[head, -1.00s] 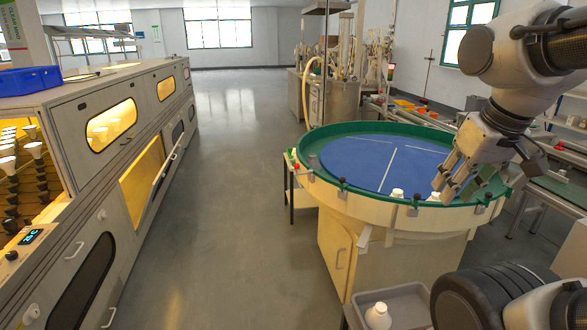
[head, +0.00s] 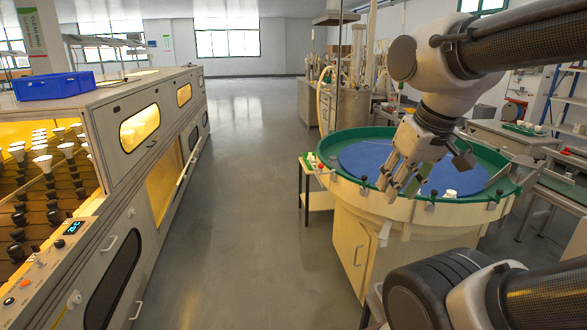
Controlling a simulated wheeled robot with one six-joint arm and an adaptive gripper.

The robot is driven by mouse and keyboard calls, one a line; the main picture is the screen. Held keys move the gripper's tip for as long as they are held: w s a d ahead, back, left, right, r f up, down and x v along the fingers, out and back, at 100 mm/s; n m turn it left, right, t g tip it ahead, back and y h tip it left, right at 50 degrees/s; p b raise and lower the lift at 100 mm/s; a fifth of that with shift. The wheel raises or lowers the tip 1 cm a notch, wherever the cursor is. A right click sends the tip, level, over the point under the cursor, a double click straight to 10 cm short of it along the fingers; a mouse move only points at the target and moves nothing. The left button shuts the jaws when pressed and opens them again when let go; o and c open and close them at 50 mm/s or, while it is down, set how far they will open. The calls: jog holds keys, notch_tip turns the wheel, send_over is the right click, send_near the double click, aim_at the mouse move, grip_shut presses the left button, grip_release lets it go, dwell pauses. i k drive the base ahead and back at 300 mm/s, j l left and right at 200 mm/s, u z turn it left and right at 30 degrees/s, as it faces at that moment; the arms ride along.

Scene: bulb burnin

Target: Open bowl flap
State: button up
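The round bowl (head: 334,183) has a green rim, a cream body and a blue floor. It stands on a pale cabinet at the right. A small pale flap-like piece (head: 385,233) hangs from its near side; I cannot tell if it is the flap or whether it is open. My gripper (head: 401,190) points down at the bowl's near rim. Its fingers are apart with nothing visible between them. They cover part of the rim; contact is unclear. A white bulb-like object (head: 450,193) lies inside the bowl, right of my gripper.
A long grey oven cabinet (head: 110,150) with glowing windows and racks of bulbs stands at left. A blue bin (head: 55,86) sits on it. Clear floor (head: 240,200) runs between cabinet and bowl. Benches (head: 495,145) stand at right.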

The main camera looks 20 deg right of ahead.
aim_at(323, 179)
jog(key=i+l+u, duration=0.1)
jog(key=i+u, duration=0.15)
jog(key=i, duration=0.4)
jog(key=i+j+z, duration=0.15)
jog(key=i, duration=0.8)
jog(key=i+j+z, duration=0.1)
jog(key=i+z, duration=0.25)
jog(key=i+j+z, duration=0.1)
jog(key=z, duration=0.35)
jog(key=i+j, duration=0.05)
